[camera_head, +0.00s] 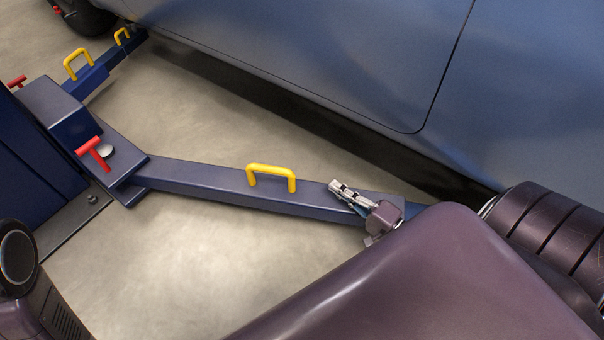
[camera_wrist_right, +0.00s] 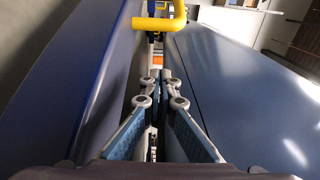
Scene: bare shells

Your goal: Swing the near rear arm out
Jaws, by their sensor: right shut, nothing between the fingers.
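A long dark blue lift arm (camera_head: 210,181) runs from the post's base at the left to the right in the head view. A yellow loop handle (camera_head: 271,177) stands on its top, and a yellow handle also shows at the top of the wrist view (camera_wrist_right: 160,22). My right gripper (camera_head: 336,188) is shut and empty, just right of the handle and apart from it. Its fingers (camera_wrist_right: 161,84) point toward the handle. The arm's right end is hidden behind my right arm. My left gripper is not in view.
A blue car body (camera_head: 330,50) stands along the arm's far side. A red T-handle (camera_head: 94,154) sits at the arm's post end. A second blue arm (camera_head: 92,80) with yellow handles reaches toward a wheel (camera_head: 82,16). Bare floor (camera_head: 180,250) lies in front.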

